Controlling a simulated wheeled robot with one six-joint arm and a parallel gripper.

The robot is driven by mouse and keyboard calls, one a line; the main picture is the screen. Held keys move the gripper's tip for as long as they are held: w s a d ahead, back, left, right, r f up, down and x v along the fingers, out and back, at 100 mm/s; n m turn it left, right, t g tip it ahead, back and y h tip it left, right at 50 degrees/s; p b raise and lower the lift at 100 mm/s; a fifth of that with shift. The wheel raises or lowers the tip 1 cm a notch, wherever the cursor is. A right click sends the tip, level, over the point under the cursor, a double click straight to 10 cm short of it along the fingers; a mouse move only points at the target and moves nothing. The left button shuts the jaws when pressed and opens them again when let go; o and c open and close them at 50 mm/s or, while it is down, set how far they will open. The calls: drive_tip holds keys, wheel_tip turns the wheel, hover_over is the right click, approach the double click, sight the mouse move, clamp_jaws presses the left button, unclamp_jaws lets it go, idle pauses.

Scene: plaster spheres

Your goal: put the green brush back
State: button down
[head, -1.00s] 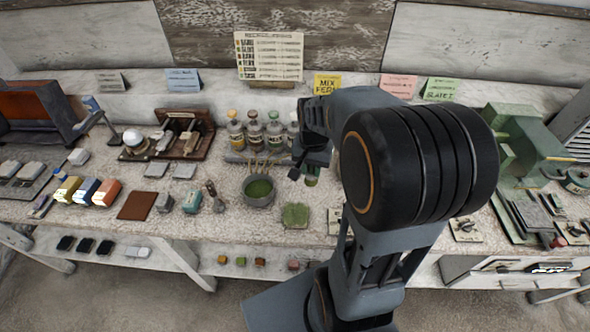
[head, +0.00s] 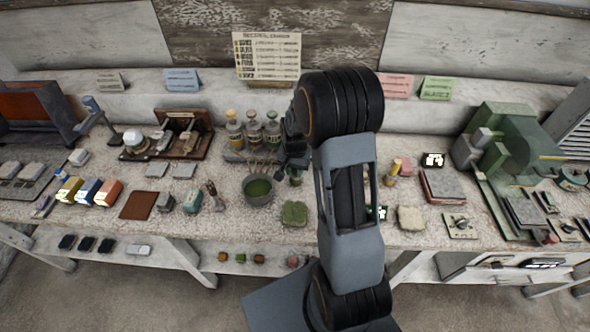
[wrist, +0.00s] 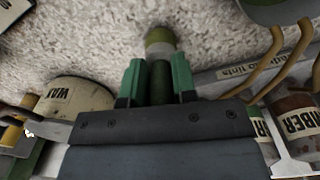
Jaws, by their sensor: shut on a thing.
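The green brush (wrist: 160,75) is between the green fingers of my gripper (wrist: 159,88) in the wrist view, with its round pale-green tip pointing to the top of the picture. In the head view my gripper (head: 296,163) is partly hidden by my arm, and a little of the green brush (head: 296,179) shows below it. A rack (wrist: 240,68) with a partly covered "tints" label and several tan brush handles lies right of the fingers. In the head view the handles stand left of my gripper, behind the bowl.
Bottles (head: 254,133) stand behind the rack; one in the wrist view reads "UMBER" (wrist: 297,118). A "WAX" jar (wrist: 75,97) is left of the fingers. A green pad (head: 294,213) lies in front.

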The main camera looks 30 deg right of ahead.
drive_tip(key=shift+f, duration=0.15)
drive_tip(key=shift+f, duration=0.15)
drive_tip(key=c, duration=0.9)
unclamp_jaws()
wheel_tip(320, 180, up, 12)
drive_tip(key=shift+f+b, duration=0.2)
drive_tip(key=shift+b, duration=0.2)
drive_tip(key=shift+s+a+r+n+t, duration=0.75)
drive_tip(key=shift+s+a+r+n, duration=0.65)
drive_tip(key=shift+s, duration=1.2)
drive_tip(key=shift+s+a+r+n+t, duration=0.7)
drive_tip(key=shift+s+a+r+n, duration=0.8)
drive_tip(key=shift+s, duration=1.15)
drive_tip(key=shift+s+a+r+n+t, duration=0.75)
drive_tip(key=shift+s+a+r+n, duration=0.7)
drive_tip(key=shift+s, duration=1.15)
drive_tip(key=shift+a+f, duration=0.15)
drive_tip(key=shift+f, duration=0.2)
